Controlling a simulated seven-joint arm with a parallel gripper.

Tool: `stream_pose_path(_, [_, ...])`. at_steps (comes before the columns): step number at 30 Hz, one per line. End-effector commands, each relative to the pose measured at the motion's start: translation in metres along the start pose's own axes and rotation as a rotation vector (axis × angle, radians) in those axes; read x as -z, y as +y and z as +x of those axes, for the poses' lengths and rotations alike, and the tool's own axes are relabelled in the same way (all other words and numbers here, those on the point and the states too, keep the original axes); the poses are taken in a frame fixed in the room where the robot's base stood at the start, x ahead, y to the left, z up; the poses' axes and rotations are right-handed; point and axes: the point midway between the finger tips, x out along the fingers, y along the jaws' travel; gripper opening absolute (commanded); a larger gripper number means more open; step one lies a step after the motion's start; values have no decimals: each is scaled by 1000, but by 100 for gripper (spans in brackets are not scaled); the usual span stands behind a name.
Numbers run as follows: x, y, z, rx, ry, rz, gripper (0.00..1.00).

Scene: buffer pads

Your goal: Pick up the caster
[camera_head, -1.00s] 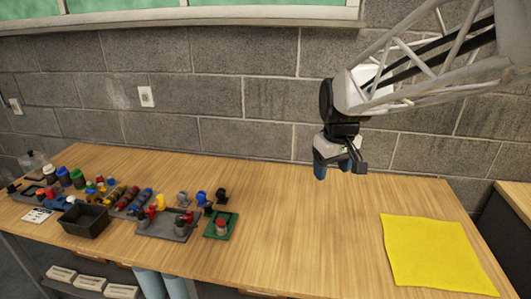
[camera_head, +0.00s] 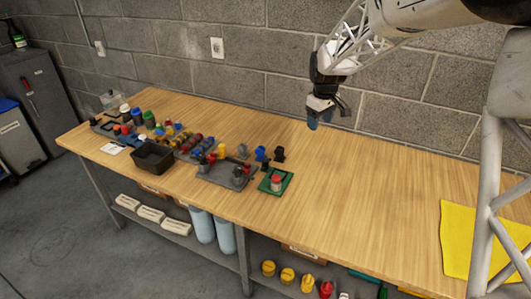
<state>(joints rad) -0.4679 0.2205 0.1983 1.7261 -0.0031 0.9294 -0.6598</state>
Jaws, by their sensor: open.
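No caster can be told for certain at this size. Small candidates stand on the bench: a black upright piece (camera_head: 279,154), a blue piece (camera_head: 262,155) beside it, and a red-topped piece (camera_head: 276,183) on a green square pad (camera_head: 266,188). A dark grey tray (camera_head: 215,176) left of the pad holds several small red, yellow and grey parts. My gripper (camera_head: 320,115) is open, with blue fingertips pointing down. It hangs above the back of the bench, up and to the right of the pad, apart from these pieces. Nothing shows between its fingers.
A black open bin (camera_head: 152,157) and several coloured parts crowd the bench's left half. A yellow cloth (camera_head: 462,235) lies at the right. The wooden bench (camera_head: 360,195) is clear between pad and cloth. A block wall (camera_head: 170,60) stands behind. Yellow and red items (camera_head: 287,275) sit underneath.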

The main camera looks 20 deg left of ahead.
Motion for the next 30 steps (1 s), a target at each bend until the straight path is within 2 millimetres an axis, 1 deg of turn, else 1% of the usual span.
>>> stream_pose_path(1, [16, -2, 11, 5, -4, -29, 64])
stream_pose_path(3, [36, -4, 25, 9, -8, -66, 64])
stream_pose_path(11, [108, -17, 77, 25, -21, -207, 64])
stream_pose_path(18, [170, -37, 131, 41, -32, -336, 64])
stream_pose_path(21, [192, -46, 152, 46, -36, -384, 64])
stream_pose_path(24, [209, -55, 169, 50, -38, -422, 64])
stream_pose_path(27, [220, -60, 179, 52, -39, -449, 64])
stream_pose_path(30, [226, -64, 186, 54, -41, -463, 64])
